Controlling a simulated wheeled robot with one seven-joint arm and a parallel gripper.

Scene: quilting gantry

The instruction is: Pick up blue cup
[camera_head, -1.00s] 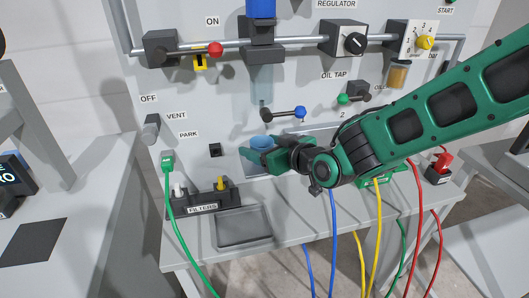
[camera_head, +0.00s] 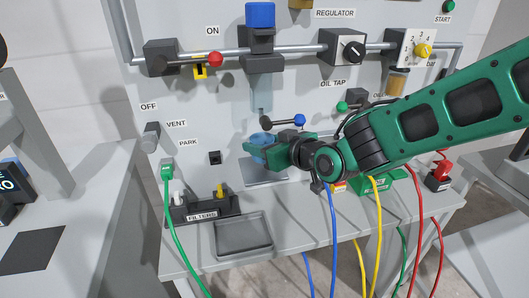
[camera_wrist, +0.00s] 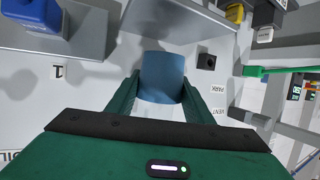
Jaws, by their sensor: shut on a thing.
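The blue cup (camera_wrist: 161,76) is between the two green fingers of my gripper (camera_wrist: 158,97) in the wrist view. The fingers are shut on its sides. In the head view the cup (camera_head: 262,139) shows only in part, behind my gripper (camera_head: 258,150). It is held in front of the panel, below the blue-knobbed tap lever (camera_head: 299,120) and above a flat grey plate (camera_head: 265,178) on the ledge. The cup's lower part is hidden by the fingers in the head view.
A shallow grey tray (camera_head: 244,252) and a filter holder (camera_head: 203,207) stand on the ledge to the left. Blue, yellow, red and green cables hang at the front. The clear tube (camera_head: 261,93) and the lever are close above the cup.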

